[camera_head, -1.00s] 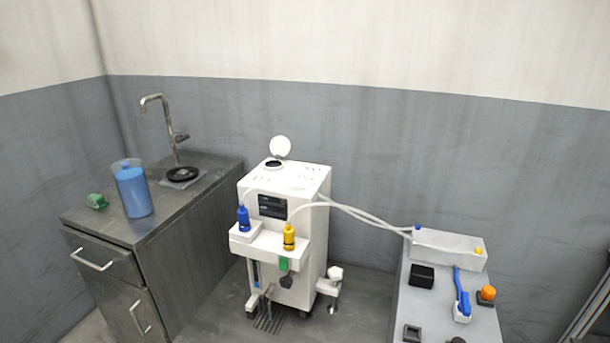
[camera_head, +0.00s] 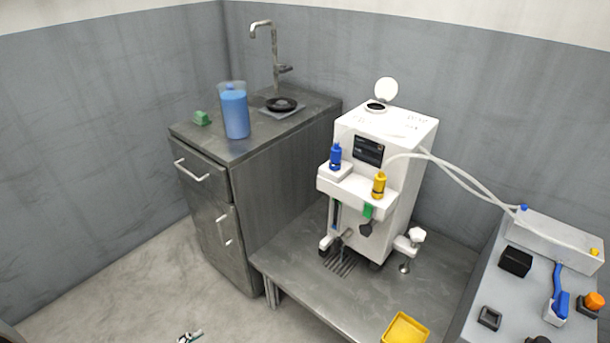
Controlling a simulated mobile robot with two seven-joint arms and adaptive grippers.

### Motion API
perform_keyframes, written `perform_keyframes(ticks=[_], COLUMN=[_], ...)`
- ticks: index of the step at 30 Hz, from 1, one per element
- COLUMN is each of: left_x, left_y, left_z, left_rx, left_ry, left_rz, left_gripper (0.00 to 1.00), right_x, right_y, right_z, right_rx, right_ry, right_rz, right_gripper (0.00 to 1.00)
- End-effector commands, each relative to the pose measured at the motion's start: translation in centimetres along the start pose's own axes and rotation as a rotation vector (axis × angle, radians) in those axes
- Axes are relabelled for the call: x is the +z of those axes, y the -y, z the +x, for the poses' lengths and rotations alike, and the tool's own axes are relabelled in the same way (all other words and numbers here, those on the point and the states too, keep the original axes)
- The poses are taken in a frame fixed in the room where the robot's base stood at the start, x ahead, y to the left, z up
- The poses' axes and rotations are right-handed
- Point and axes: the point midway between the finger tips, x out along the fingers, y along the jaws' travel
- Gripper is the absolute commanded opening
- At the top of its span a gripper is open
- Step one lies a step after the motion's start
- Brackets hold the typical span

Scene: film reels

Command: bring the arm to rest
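A small black and light-coloured piece at the bottom edge looks like the tip of my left gripper (camera_head: 190,336). It is cut off by the frame, so its opening and anything in it cannot be made out. It shows over bare floor, in front of the steel cabinet and apart from it. My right gripper is not in view.
A steel cabinet (camera_head: 235,205) bears a blue-filled jug (camera_head: 235,115) and a tap. A white machine (camera_head: 395,140) with blue and yellow bottles stands on a low steel platform (camera_head: 300,290). A yellow tray (camera_head: 405,329) and a grey table (camera_head: 480,297) lie right. Floor at left is clear.

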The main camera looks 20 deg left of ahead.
Motion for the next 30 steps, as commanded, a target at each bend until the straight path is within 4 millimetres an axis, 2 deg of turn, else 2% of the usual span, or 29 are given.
perform_keyframes(ticks=[1,3,6,9,12,18,19,21,30], left_x=[-0.1,-1.2,-2.8,-4.5,-6.2,-8.6,-9.8,-10.8,-11.8], left_y=[-1.3,-2.7,-5.0,-7.4,-9.3,-11.8,-10.5,-9.1,-6.4], left_z=[0.9,1.6,2.6,3.4,3.7,3.5,2.7,1.7,-0.5], left_rx=[0.022,0.045,0.087,0.134,0.175,0.240,0.221,0.200,0.163], left_ry=[-0.024,-0.080,-0.170,-0.271,-0.364,-0.519,-0.545,-0.566,-0.569], left_rz=[-0.016,-0.050,-0.111,-0.189,-0.270,-0.426,-0.419,-0.408,-0.392], left_gripper=[0.65,0.65,0.65,0.65,0.65,0.65,0.65,0.65,0.65], right_x=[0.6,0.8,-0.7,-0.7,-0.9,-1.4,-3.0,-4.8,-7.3], right_y=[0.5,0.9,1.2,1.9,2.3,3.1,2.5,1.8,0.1], right_z=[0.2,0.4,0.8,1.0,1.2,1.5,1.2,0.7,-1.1], right_rx=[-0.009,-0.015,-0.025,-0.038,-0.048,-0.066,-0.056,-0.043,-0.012], right_ry=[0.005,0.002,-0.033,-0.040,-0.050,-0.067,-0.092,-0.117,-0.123], right_rz=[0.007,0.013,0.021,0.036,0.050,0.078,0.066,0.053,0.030], right_gripper=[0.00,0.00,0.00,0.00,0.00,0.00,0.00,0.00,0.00])
